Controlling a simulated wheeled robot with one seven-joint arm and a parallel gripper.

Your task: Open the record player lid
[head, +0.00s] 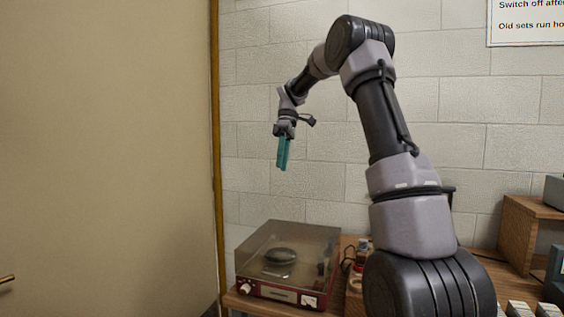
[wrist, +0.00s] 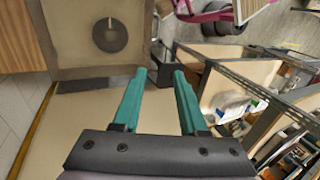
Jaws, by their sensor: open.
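The record player (head: 262,291) is a dark red box with knobs on its front, on a wooden bench. Its smoky see-through lid (head: 290,235) is down over it, and a dark round platter shows through. The player also shows at the top left of the wrist view (wrist: 82,62), with the dark disc in it. My gripper (head: 283,167) has teal fingers pointing down, well above the lid and touching nothing. In the wrist view my gripper (wrist: 160,73) has its two fingers apart with nothing between them.
The wooden bench (head: 240,303) runs to the right, with small items beside the player. A wooden box (head: 526,225) stands at the far right. A beige panel (head: 105,150) is at the left and a block wall behind. The air above the lid is clear.

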